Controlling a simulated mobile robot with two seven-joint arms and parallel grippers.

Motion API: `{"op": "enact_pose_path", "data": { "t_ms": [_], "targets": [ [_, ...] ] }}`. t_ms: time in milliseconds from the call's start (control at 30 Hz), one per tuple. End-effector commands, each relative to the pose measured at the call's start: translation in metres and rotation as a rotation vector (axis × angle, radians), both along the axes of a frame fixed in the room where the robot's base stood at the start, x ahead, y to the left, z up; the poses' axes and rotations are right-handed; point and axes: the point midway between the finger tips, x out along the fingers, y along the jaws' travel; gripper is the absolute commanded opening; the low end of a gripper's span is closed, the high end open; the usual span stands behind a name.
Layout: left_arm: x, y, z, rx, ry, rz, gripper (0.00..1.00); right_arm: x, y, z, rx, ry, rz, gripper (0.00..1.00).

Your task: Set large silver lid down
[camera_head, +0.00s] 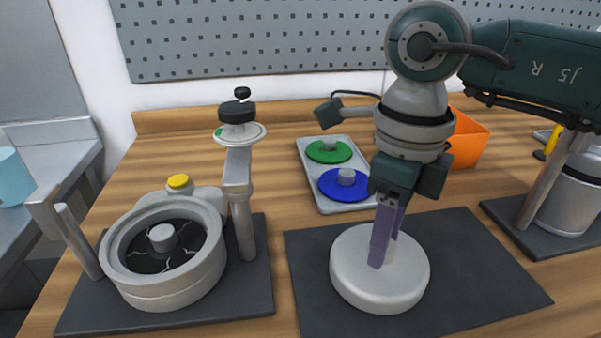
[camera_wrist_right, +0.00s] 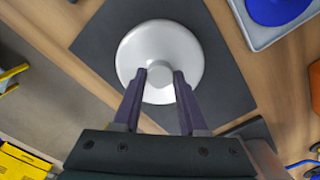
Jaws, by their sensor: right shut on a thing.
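The large silver lid (camera_head: 350,270) is a thick, pale round disc with a central knob, over the dark mat at the front centre. It also shows in the wrist view (camera_wrist_right: 188,47). My right gripper (camera_head: 383,250) points down with its purple fingers on either side of the knob (camera_wrist_right: 155,76), shut on it. The lid looks level; I cannot tell whether it touches the mat (camera_head: 480,270) or hovers just above it. The fingers partly hide the knob in the head view. My left gripper is not in view.
At left, an open drum (camera_head: 165,285) stands on a dark base beside a post with a black knob. Behind the mat, a grey tray (camera_head: 310,170) holds green (camera_head: 322,155) and blue (camera_head: 335,190) lids. An orange bin (camera_head: 468,140) and a metal drum (camera_head: 570,210) stand right.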

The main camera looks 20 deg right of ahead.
Motion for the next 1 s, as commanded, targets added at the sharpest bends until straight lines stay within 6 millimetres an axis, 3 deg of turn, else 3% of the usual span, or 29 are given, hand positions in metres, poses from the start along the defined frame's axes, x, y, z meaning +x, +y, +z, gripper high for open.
{"op": "enact_pose_path", "data": {
  "t_ms": [167, 200, 433, 767, 1000],
  "targets": [
    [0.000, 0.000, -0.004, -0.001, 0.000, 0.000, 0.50, 0.001, 0.000, -0.003, 0.001, -0.003, 0.000, 0.00],
    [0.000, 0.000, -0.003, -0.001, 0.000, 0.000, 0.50, 0.000, 0.000, -0.003, 0.000, 0.000, 0.000, 0.46],
    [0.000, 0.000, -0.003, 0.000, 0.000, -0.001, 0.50, 0.000, 0.000, -0.002, 0.000, 0.000, 0.000, 0.72],
    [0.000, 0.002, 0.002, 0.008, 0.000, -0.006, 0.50, 0.000, 0.000, 0.004, 0.001, -0.001, 0.000, 0.72],
    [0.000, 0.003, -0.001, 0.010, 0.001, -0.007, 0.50, 0.002, 0.000, 0.049, 0.001, -0.007, 0.000, 0.72]
  ]
}}
